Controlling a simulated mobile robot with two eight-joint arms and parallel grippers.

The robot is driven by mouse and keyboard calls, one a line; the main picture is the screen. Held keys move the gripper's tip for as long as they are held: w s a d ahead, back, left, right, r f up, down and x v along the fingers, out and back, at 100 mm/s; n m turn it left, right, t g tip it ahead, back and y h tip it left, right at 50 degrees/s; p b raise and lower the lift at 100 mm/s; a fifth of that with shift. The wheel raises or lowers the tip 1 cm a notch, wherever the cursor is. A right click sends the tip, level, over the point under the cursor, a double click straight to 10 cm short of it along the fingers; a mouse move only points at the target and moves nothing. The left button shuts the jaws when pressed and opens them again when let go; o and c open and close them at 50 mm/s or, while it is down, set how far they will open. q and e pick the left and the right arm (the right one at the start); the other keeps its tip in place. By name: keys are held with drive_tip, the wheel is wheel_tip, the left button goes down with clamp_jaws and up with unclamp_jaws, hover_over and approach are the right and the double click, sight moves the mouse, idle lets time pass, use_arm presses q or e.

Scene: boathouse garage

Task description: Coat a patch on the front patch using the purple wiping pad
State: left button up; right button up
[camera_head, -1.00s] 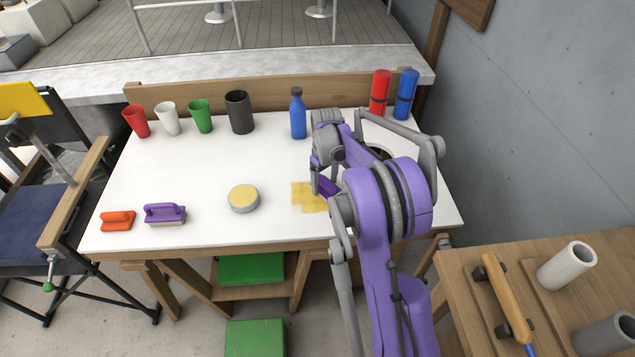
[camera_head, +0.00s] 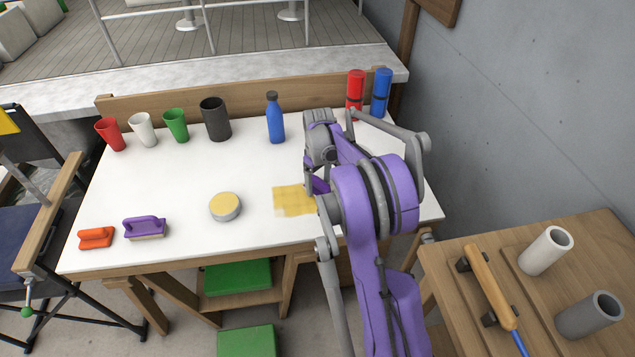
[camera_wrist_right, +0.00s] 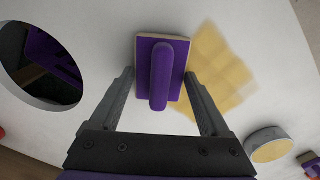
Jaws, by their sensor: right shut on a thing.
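My right gripper (camera_wrist_right: 158,76) is shut on a purple wiping pad (camera_wrist_right: 161,60), which sits between its fingers with its handle towards the camera. In the head view only a sliver of this pad (camera_head: 318,186) shows beside my purple arm. A patchy yellow area (camera_head: 292,201) lies on the white table top (camera_head: 180,185), just left of the pad. In the right wrist view the yellow area (camera_wrist_right: 222,72) is right of the pad and partly beside it. Whether the pad touches the table cannot be told. My left gripper is not in view.
A round yellow-topped tin (camera_head: 225,207), a second purple pad (camera_head: 145,228) and an orange block (camera_head: 96,238) stand left. Cups, a blue bottle (camera_head: 275,118) and red and blue cylinders line the back. A round hole (camera_wrist_right: 42,62) opens in the table top.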

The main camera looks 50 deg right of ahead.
drive_tip(key=shift+r+p, duration=1.7)
drive_tip(key=shift+r, duration=1.2)
drive_tip(key=shift+r+p, duration=0.85)
drive_tip(key=shift+r, duration=0.7)
drive_tip(key=shift+a+f, duration=0.1)
